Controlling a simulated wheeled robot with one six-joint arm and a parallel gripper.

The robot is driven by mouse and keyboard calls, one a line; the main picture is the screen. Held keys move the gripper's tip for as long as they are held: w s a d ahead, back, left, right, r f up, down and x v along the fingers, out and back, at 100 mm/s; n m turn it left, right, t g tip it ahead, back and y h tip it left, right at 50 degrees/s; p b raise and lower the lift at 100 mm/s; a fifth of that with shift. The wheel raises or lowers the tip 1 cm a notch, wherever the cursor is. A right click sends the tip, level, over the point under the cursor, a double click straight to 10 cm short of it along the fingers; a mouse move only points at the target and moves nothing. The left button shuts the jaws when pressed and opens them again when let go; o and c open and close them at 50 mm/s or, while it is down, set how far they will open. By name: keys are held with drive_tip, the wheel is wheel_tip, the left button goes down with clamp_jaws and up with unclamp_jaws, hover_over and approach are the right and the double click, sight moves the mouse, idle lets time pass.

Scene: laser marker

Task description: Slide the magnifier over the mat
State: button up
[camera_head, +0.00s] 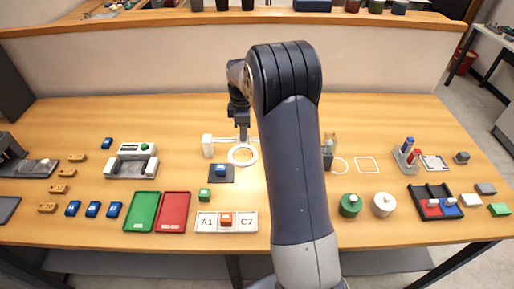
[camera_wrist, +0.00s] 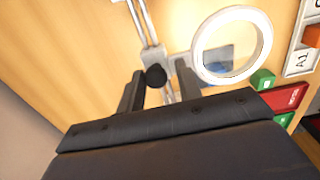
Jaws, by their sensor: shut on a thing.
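The magnifier has a white ring lens (camera_head: 231,155) on a carriage along a pale rail, with a white end post (camera_head: 208,146). In the wrist view the ring (camera_wrist: 267,48) sits to the right of my gripper (camera_wrist: 158,88), whose fingers stand on both sides of the carriage's black knob (camera_wrist: 155,76). My gripper (camera_head: 242,136) is shut on the magnifier. The dark mat (camera_head: 213,180) lies to the front left of the ring in the head view, with a blue block (camera_head: 221,171) on it. Blue shows through the lens in the wrist view.
A green block (camera_head: 204,195), a white A1/C7 plate (camera_head: 246,222) with an orange block, and green (camera_head: 142,211) and red (camera_head: 173,211) trays lie in front. My arm hides the rail's right part. A grey device (camera_head: 132,160) stands left; bare table separates it from the mat.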

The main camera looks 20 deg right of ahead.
sight(223, 140)
drive_tip(key=shift+w+a+f+p, duration=0.3)
drive_tip(key=shift+w+a, duration=0.1)
drive_tip(key=shift+a, duration=0.7)
drive_tip(key=shift+w+a+f+p, duration=0.2)
drive_tip(key=shift+w+a, duration=0.25)
drive_tip(key=shift+a, duration=0.6)
drive_tip(key=shift+w+a+f+p, duration=0.2)
drive_tip(key=shift+w+a+f, duration=0.2)
drive_tip(key=shift+a, duration=0.7)
drive_tip(key=o, duration=0.6)
drive_tip(key=shift+w, duration=0.1)
drive_tip(key=shift+r, duration=0.1)
drive_tip(key=shift+w+r+p, duration=0.15)
drive_tip(key=shift+r+p, duration=1.2)
drive_tip(key=shift+r, duration=0.45)
drive_tip(key=shift+w+r+p, duration=0.15)
drive_tip(key=shift+r+p, duration=1.2)
drive_tip(key=shift+r, duration=0.45)
